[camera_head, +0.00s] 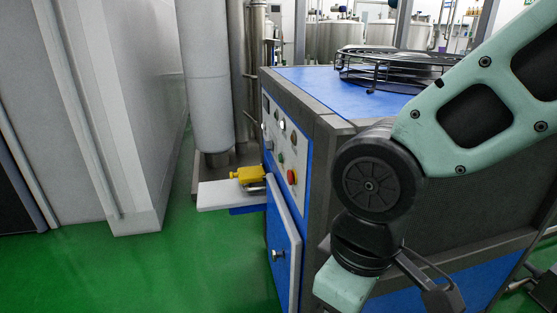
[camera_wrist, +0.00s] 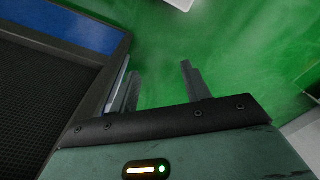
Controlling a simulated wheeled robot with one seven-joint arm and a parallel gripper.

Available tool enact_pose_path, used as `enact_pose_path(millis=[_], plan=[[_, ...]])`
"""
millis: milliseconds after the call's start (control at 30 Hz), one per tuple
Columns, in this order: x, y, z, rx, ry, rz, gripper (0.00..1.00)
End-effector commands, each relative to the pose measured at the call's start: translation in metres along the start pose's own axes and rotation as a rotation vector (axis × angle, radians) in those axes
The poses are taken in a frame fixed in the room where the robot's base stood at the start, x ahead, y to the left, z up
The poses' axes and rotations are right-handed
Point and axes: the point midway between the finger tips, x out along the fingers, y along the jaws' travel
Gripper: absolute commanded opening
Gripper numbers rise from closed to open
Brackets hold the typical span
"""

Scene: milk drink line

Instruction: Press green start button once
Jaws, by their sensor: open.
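The blue and grey machine cabinet (camera_head: 300,215) carries a control panel (camera_head: 283,148) on its left-facing side. A red button (camera_head: 291,176) shows low on the panel, with a small greenish button (camera_head: 281,157) just above and left of it. Several other small knobs or dials sit higher up. My gripper (camera_wrist: 162,85) is open and empty in the wrist view, its two fingers apart over the green floor, beside the cabinet's edge (camera_wrist: 115,65). The buttons do not show in the wrist view. In the head view my arm is right of the panel; the fingertips are not visible there.
A blue door (camera_head: 283,240) stands ajar below the panel. A yellow part (camera_head: 248,173) sits on a pale ledge (camera_head: 225,195) left of the panel. A dark round rack (camera_head: 385,65) is on the cabinet top. The green floor (camera_head: 160,265) in front is clear.

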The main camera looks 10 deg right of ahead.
Motion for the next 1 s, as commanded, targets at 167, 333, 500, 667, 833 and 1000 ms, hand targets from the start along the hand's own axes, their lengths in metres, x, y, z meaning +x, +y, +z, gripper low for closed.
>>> enact_pose_path(millis=[167, 333, 500, 667, 833, 1000], plan=[[0.0000, 0.0000, 0.0001, 0.000, 0.000, 0.000, 0.20], [0.0000, 0.0000, 0.0000, 0.000, 0.000, 0.000, 0.00], [0.0000, 0.0000, 0.0000, 0.000, 0.000, 0.000, 0.00], [0.0000, 0.0000, 0.0000, 0.000, 0.000, 0.000, 0.00], [0.0000, 0.0000, 0.0000, 0.000, 0.000, 0.000, 0.00], [0.0000, 0.0000, 0.0000, 0.000, 0.000, 0.000, 0.00]])
